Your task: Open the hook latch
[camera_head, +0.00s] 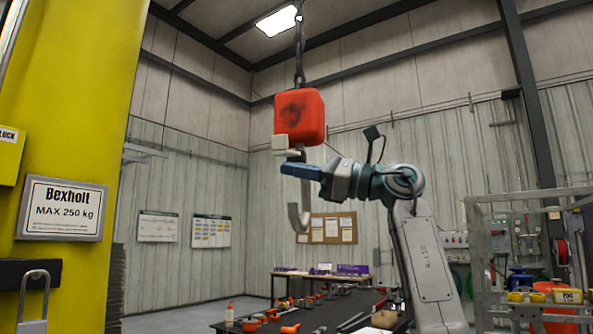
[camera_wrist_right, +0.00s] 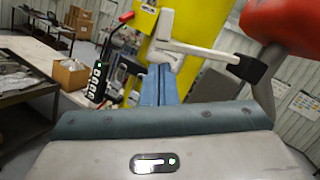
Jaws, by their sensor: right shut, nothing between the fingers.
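A red hook block (camera_head: 300,117) hangs from a chain, and its grey steel hook (camera_head: 299,215) hangs below it. A pale latch piece (camera_head: 286,144) sits under the block. In the right wrist view the latch (camera_wrist_right: 200,49) is a white bent bar with a dark sleeve at its right end, near the hook (camera_wrist_right: 264,92). My right gripper (camera_head: 284,169) has shut blue fingers pointing left, just below the latch in the head view. In the right wrist view the fingertips (camera_wrist_right: 159,69) are close to the bar's left end; I cannot tell whether they touch. My left gripper is not in view.
A yellow column (camera_head: 90,130) with a load plate (camera_head: 62,208) stands at left. A hand control (camera_wrist_right: 97,80) hangs beside yellow metal in the wrist view. A workbench (camera_head: 325,312) with tools is below, and a wire cage (camera_head: 480,240) stands at right. Space around the hook is open.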

